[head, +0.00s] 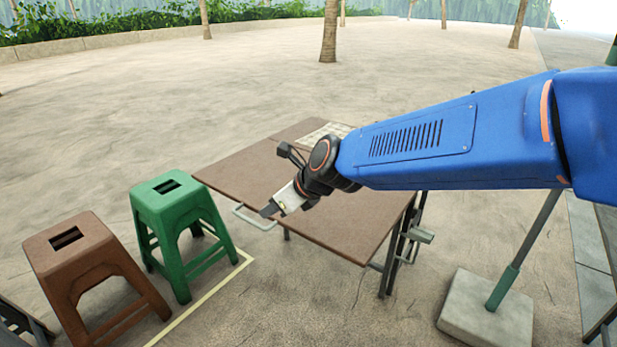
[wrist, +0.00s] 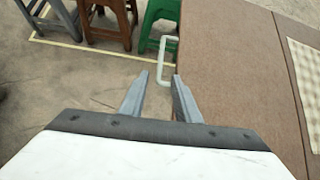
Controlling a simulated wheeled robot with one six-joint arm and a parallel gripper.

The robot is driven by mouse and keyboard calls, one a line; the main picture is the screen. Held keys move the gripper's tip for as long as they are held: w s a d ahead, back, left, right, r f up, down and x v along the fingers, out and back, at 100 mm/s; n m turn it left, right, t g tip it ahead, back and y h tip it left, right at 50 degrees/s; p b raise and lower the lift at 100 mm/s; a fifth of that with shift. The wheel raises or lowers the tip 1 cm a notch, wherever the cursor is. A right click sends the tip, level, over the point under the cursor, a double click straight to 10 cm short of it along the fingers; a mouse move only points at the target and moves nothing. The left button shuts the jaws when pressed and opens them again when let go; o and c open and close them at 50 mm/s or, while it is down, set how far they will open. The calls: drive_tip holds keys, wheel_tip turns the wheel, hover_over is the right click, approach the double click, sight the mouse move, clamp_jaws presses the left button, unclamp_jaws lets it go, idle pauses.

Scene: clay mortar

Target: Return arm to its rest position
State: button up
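My arm (head: 450,135) reaches in from the right over a brown folding table. My gripper (head: 268,209) is above the table's near-left edge, pointing down and left. In the wrist view its two grey fingers (wrist: 160,75) stand apart with nothing held between them. Part of the tabletop is hidden behind my arm in the head view.
The brown table (head: 245,178) has a pale handle (head: 254,218) on its left edge and a checkered board (head: 322,135) on top. A green stool (head: 172,205) and a brown stool (head: 80,250) stand left. A green pole in a concrete base (head: 480,308) stands right.

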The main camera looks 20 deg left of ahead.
drive_tip(key=shift+d, duration=0.1)
drive_tip(key=d+r+n+t+h, duration=0.15)
drive_tip(key=d+n, duration=0.35)
drive_tip(key=d, duration=1.1)
drive_tip(key=d+r+n+h, duration=0.2)
drive_tip(key=d+n, duration=0.4)
drive_tip(key=d, duration=0.9)
drive_tip(key=s+d+f+n+h, duration=0.2)
drive_tip(key=s+d+n, duration=0.3)
drive_tip(key=s+d, duration=0.3)
drive_tip(key=s+d+f+n+h, duration=0.2)
drive_tip(key=s+d+f+n, duration=0.2)
drive_tip(key=s+d, duration=0.5)
drive_tip(key=d+n, duration=0.1)
drive_tip(key=d, duration=0.6)
drive_tip(key=shift+s+d+h, duration=0.15)
drive_tip(key=shift+h, duration=0.2)
